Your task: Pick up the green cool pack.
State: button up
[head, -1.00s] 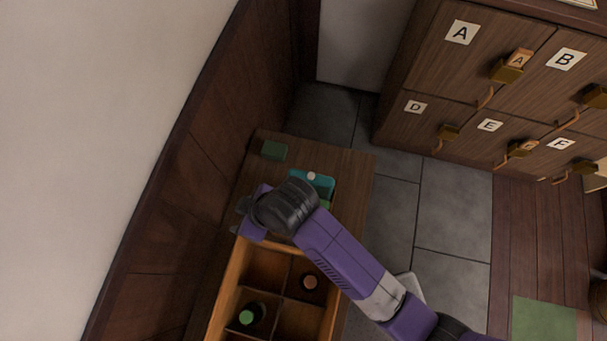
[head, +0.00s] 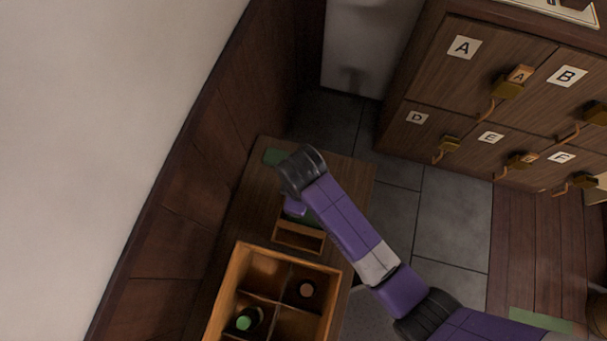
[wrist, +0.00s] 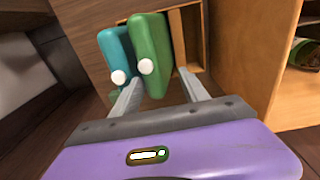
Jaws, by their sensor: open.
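The green cool pack (wrist: 150,42) stands upright in the wrist view, with a white round cap on its near end. A teal pack (wrist: 115,48) with a similar cap stands close on its left. My gripper (wrist: 161,77) is open and empty, its fingertips just short of the packs. The green pack lies ahead of the gap, nearer the left finger, whose tip comes close to its lower edge. In the head view my arm hides most of the packs and my fingertips.
A small wooden holder (head: 299,237) shows beside my wrist, just behind a divided wooden crate (head: 238,266) holding bottles. A wall runs along the left. Lettered lockers (head: 455,80) stand at the right.

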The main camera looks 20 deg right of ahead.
aim_at(307, 215)
jog(key=shift+g, duration=0.3)
jog(key=f, duration=0.1)
jog(key=s+d+f, duration=0.1)
jog(key=f, duration=0.1)
jog(key=s+f, duration=0.1)
jog(key=f, duration=0.1)
jog(key=shift+s+d+f+b, duration=0.15)
jog(key=shift+s+d+b, duration=0.05)
jog(key=shift+d+b, duration=0.1)
jog(key=f, duration=0.2)
jog(key=a+f, duration=0.1)
jog(key=f, duration=0.1)
jog(key=shift+w+f, duration=0.15)
jog(key=shift+w, duration=0.05)
jog(key=shift+c, duration=0.9)
grip_shut()
jog(key=shift+w+r, duration=0.1)
jog(key=shift+r, duration=0.1)
